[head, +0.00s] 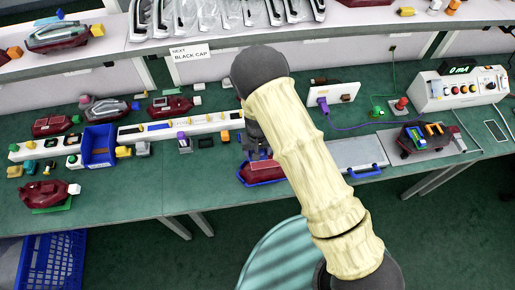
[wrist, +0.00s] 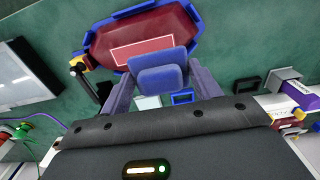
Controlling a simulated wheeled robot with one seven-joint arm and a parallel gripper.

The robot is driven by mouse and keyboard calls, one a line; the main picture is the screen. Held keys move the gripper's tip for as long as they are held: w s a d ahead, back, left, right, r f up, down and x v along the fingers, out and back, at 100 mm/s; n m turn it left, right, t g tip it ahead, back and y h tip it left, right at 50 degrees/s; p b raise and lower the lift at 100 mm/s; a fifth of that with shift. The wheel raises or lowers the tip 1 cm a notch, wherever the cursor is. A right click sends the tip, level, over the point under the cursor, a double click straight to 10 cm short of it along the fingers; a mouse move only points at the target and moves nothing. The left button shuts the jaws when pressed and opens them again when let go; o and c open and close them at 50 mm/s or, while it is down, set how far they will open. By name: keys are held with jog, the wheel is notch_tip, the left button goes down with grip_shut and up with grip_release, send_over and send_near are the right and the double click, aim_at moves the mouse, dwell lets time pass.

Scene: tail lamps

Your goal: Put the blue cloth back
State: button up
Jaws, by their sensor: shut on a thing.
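My gripper (wrist: 160,88) is shut on a folded slate-blue pad, which looks like the blue cloth (wrist: 158,73), held between its two fingers. Below it in the wrist view lies a dark red tail lamp (wrist: 105,38) with a pale rectangular outline, set in a blue cradle (wrist: 197,17). The cloth overlaps the lamp's near edge in this view; I cannot tell whether they touch. In the head view my gripper (head: 259,153) is over the same lamp (head: 258,170) near the bench's middle, partly hidden by my arm. The cloth cannot be made out there.
A blue bin (head: 98,146) and a white rail (head: 190,127) stand to the left on the green bench. A grey plate with a blue handle (head: 362,172) lies right of the lamp. A teal stool (head: 280,262) and a blue crate (head: 52,262) are in front.

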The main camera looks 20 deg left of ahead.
jog(key=shift+s+r, duration=0.1)
jog(key=shift+s, duration=0.15)
jog(key=shift+w+d, duration=0.1)
jog(key=shift+w, duration=0.05)
